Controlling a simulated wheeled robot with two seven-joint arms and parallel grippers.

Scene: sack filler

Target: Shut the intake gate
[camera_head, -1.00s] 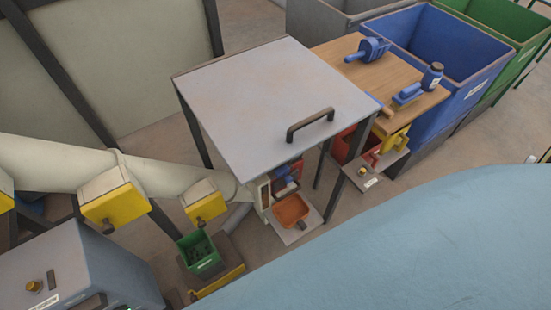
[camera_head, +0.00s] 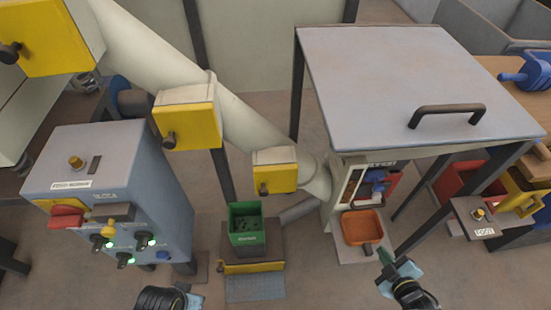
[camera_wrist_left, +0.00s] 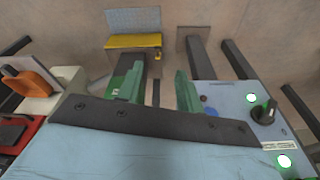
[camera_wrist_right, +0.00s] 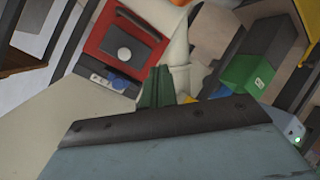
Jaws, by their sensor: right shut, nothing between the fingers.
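I cannot tell for sure which part is the intake gate. A pale chute (camera_head: 245,125) slopes down to the filler and carries several yellow boxes with dark knobs, among them a middle one (camera_head: 190,122) and a lower one (camera_head: 277,173). The filler head (camera_head: 350,187) has red and blue parts and an orange tray (camera_head: 362,228). My right gripper (camera_head: 385,262) is shut and empty, just below the tray in the picture; its green fingers meet in the right wrist view (camera_wrist_right: 158,85). My left gripper (camera_wrist_left: 160,88) is open and empty in its wrist view.
A grey control cabinet (camera_head: 105,185) with a red handle and green lights stands left. A green bin (camera_head: 247,228) sits below the chute. A grey-topped table (camera_head: 410,85) with a handle covers the filler. Wooden bench (camera_head: 505,95) at right.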

